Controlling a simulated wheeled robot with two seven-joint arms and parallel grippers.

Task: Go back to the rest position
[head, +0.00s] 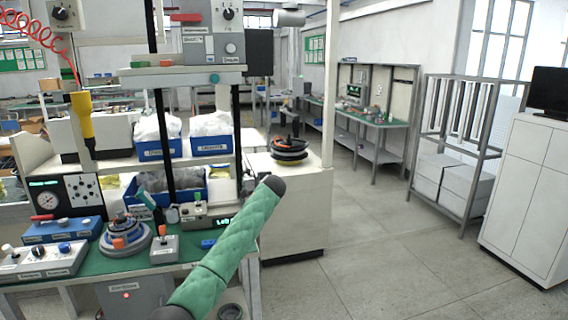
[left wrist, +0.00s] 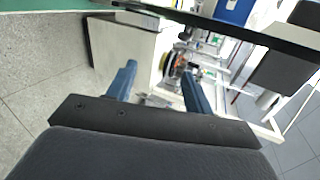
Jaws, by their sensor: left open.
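My left gripper (left wrist: 158,72) shows in the left wrist view as two blue fingers standing apart, with nothing held between them. Beyond the fingers are a pale cabinet and the room, seen tilted. In the head view a green-sleeved arm of mine (head: 232,240) reaches up from the bottom, over the right end of the bench, and ends in a dark rounded joint. No gripper fingers show in the head view. My right gripper is in neither view. A round hub-like assembly (head: 125,233) sits on the green workbench top (head: 188,257), left of my arm.
Blue bins (head: 212,144) stand on the bench shelf. A control box (head: 52,261) and a gauge panel (head: 66,197) are at the left. A pale cabinet (head: 297,215) with dark and orange rings (head: 289,149) stands behind my arm. The floor (head: 385,265) to the right is clear.

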